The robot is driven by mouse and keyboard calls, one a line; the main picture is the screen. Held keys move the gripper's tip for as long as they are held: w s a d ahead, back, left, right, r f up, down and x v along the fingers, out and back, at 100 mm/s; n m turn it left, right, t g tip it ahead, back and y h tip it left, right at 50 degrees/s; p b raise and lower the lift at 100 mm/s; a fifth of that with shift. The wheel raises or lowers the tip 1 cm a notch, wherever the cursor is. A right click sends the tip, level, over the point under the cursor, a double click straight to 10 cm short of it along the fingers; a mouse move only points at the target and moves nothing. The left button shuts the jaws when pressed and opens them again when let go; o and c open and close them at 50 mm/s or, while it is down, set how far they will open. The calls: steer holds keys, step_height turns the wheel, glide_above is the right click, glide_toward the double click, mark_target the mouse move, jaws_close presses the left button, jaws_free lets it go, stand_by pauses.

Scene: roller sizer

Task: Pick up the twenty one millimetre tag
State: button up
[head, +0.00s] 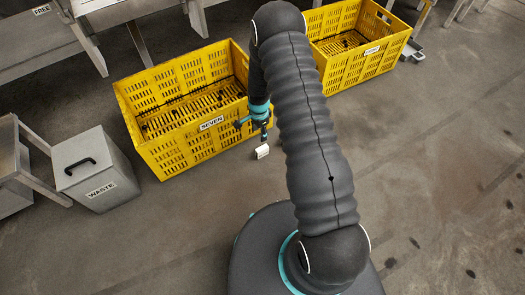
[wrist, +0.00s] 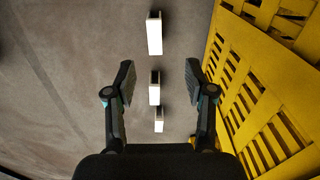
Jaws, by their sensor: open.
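Three white blocks of different lengths, which look like the tags, line up in the wrist view: a long far one (wrist: 155,37), a middle one (wrist: 154,94) and a small near one (wrist: 159,125). I can read no sizes on them, so I cannot tell which is the twenty one millimetre tag. My gripper (wrist: 158,75) is open and empty, with the middle block between its fingers in the picture. In the head view my gripper (head: 262,122) hangs at the front of the crate marked SEVEN, and white blocks (head: 262,151) show just below it, partly merged.
The yellow crate marked SEVEN (head: 160,152) stands close beside my gripper; its slatted wall (wrist: 255,75) fills the right of the wrist view. Another yellow crate (head: 350,72) stands behind my arm. A grey WASTE bin (head: 110,185) is at left. The floor at right is mostly clear.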

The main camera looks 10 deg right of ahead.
mark_target(262, 148)
step_height(262, 148, down, 8)
steer(key=shift+r, duration=0.25)
steer(key=f, duration=0.3)
steer(key=d+f, duration=0.1)
steer(key=shift+s+f, duration=0.15)
steer(key=shift+s, duration=0.15)
steer(key=shift+f, duration=0.5)
jaws_close()
